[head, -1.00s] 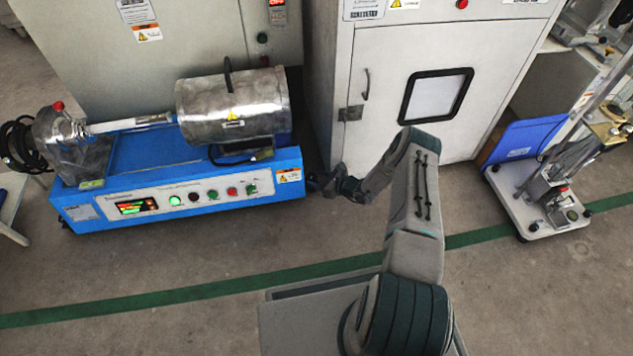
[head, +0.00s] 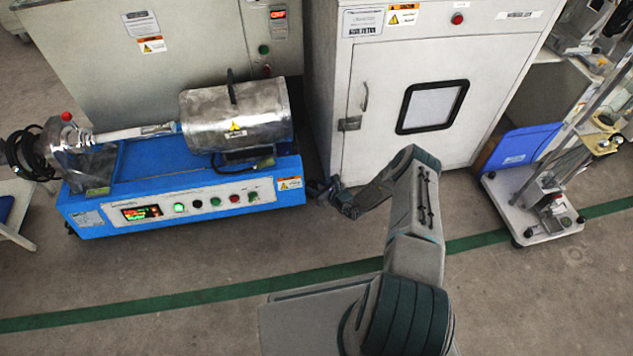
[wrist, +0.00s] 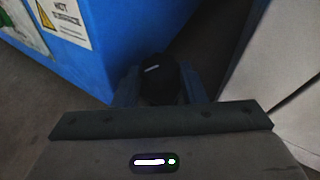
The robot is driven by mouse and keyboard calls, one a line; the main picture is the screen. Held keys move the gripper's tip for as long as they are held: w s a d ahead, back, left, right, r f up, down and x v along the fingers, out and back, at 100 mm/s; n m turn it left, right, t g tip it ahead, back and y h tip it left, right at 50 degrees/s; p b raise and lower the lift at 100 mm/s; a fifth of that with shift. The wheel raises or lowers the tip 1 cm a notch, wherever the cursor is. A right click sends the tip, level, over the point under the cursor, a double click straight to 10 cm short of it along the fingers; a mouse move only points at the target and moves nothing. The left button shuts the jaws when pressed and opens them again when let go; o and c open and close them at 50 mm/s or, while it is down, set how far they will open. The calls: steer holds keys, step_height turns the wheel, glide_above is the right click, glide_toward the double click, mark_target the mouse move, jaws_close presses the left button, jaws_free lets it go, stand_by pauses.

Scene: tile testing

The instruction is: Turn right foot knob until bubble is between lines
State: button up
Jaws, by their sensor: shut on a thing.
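The blue machine (head: 190,195) with a metal drum on top stands on the floor at left in the head view. Its blue side also shows in the wrist view (wrist: 90,50). My gripper (head: 322,190) is low by the machine's right end. In the wrist view my gripper (wrist: 158,88) has its two fingers on either side of a dark round knob (wrist: 158,78) with a short white mark, and is shut on it. The knob is too small to make out in the head view. I cannot make out a bubble or its lines in either view.
A pale cabinet (head: 375,120) with a windowed door stands close to the right of my gripper, leaving a narrow gap beside the machine. A white wheeled stand (head: 530,215) is at right. The floor in front (head: 200,260) is clear, crossed by a green stripe.

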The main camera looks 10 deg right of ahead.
steer(key=shift+a+r+m+t+h+p, duration=0.25)
steer(key=shift+m+h+p, duration=0.25)
steer(key=shift+p, duration=0.3)
steer(key=shift+f+m+h+p, duration=0.25)
steer(key=shift+m+h+p, duration=0.05)
steer(key=shift+h, duration=0.1)
steer(key=o, duration=0.7)
steer(key=shift+s, duration=0.1)
steer(key=shift+s, duration=0.1)
